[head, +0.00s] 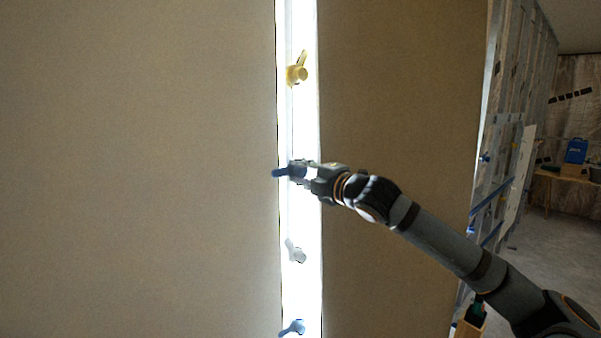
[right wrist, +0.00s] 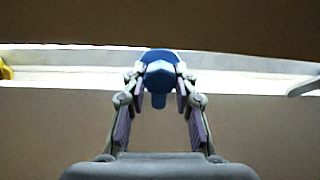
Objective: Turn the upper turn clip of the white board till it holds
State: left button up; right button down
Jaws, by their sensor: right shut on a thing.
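A blue turn clip (head: 280,173) sits on the bright white upright strip (head: 303,125) between two large brown boards. Its lever points left, over the edge of the left board (head: 140,170). My right gripper (head: 298,172) is shut on this clip's knob. In the right wrist view the clip's blue knob (right wrist: 160,74) is between the two fingertips, with its lever pointing down. A yellow clip (head: 299,73) is above it, its lever pointing up. A pale grey clip (head: 296,252) and another blue clip (head: 294,328) are below. No board face looks white. My left gripper is not in view.
The right brown board (head: 400,90) stands behind my right arm. Further right are a metal stud frame (head: 505,100), a leaning white panel (head: 519,180) and a wooden table (head: 562,180) with a blue box (head: 577,150). Grey floor is clear between them.

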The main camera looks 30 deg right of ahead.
jog(key=c, duration=1)
grip_release()
jog(key=shift+c, duration=0.2)
